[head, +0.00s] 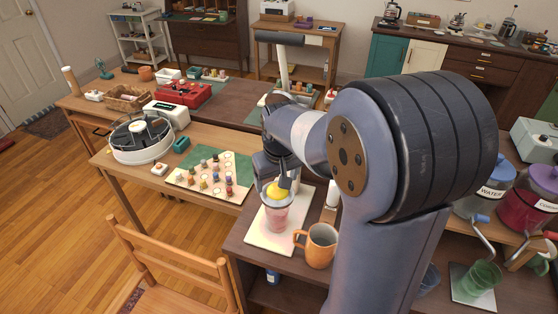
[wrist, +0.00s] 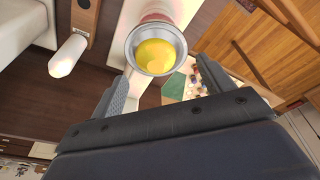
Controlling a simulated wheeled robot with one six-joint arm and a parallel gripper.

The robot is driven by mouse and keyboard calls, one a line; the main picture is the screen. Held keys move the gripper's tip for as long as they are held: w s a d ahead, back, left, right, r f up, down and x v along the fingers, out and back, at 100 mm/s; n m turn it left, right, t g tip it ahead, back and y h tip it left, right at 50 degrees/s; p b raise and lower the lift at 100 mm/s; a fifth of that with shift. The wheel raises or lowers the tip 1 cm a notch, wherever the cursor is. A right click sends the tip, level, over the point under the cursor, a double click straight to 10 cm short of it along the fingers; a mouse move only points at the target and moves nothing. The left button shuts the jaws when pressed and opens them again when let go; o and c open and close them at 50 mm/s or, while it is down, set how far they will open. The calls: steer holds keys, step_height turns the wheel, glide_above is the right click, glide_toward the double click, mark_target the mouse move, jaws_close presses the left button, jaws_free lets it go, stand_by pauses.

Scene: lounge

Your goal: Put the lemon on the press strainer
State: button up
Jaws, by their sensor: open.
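The yellow lemon (head: 278,191) sits at the top of the press, a clear cup with pink contents (head: 276,216) on a pale board. In the wrist view the lemon (wrist: 158,56) lies inside the round metal rim of the strainer (wrist: 133,62). My gripper (head: 284,178) is just above and beside the lemon in the head view, partly covering the press top. In the wrist view my gripper (wrist: 157,88) is open, its fingers apart with the strainer and lemon ahead of and between the tips. No finger clearly touches the lemon.
An orange mug (head: 318,246) stands close to the press, at its right. A pale board with small coloured pieces (head: 212,178) lies to the left. A white bottle-like object (wrist: 68,56) is near the press in the wrist view. A wooden chair (head: 165,265) stands in front.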

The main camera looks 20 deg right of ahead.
steer(key=v, duration=0.8)
steer(key=shift+d, duration=0.2)
